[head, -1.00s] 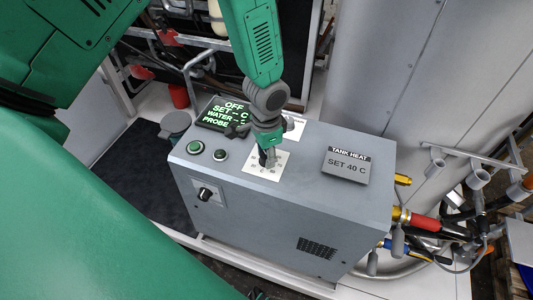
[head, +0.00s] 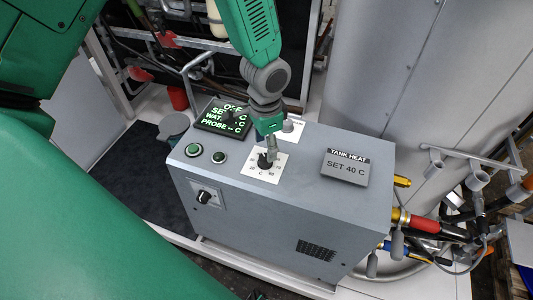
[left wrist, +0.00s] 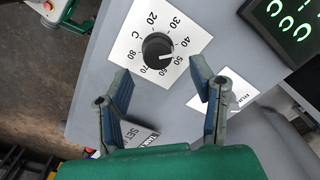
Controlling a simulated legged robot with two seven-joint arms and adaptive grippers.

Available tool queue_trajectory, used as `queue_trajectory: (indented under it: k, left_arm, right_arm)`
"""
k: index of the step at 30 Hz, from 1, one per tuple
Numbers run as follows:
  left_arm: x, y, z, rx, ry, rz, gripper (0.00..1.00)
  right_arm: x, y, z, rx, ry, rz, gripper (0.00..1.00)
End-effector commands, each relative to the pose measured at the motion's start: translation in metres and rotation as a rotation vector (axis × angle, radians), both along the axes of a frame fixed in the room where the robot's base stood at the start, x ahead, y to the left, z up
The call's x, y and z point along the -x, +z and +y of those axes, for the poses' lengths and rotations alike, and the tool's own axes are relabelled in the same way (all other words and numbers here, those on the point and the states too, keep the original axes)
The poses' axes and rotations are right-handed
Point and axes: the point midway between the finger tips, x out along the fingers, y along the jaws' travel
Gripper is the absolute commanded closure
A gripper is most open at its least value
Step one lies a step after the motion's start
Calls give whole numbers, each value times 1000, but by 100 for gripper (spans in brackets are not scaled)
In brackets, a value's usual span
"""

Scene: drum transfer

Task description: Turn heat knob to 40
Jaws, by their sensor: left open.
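The black heat knob (head: 264,161) sits on a white dial plate on top of the grey heater box. In the left wrist view the knob (left wrist: 157,46) has a white pointer line that points near 50, with numbers from 20 to 80 around it. My left gripper (head: 269,146) is open and points down just behind and above the knob in the head view. In the left wrist view its two fingers (left wrist: 160,78) are apart, with the knob ahead of their tips and nothing between them. My right gripper is not in view.
A sign (head: 346,167) reads TANK HEAT, SET 40 C. A dark display (head: 225,117) with green text is partly hidden by my left wrist. A large grey tank (head: 400,70) stands behind.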

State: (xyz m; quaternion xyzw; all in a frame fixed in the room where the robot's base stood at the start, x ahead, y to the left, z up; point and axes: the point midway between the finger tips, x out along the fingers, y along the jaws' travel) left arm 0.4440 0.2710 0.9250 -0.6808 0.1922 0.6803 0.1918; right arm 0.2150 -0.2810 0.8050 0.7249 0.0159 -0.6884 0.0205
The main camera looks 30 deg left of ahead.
Motion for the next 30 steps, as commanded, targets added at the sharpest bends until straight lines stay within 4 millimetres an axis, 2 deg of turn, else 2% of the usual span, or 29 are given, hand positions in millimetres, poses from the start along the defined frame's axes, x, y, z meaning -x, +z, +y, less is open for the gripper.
queue_trajectory:
  k: [1,6,12,30]
  left_arm:
    - [-1,13,0,2,1,-5,50]
    - [-2,46,0,2,1,-3,50]
    - [-2,67,0,1,0,0,50]
    - [-2,70,0,0,0,1,50]
  right_arm:
    - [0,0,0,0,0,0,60]
    - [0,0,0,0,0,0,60]
    - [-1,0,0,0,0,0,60]
    - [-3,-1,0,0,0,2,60]
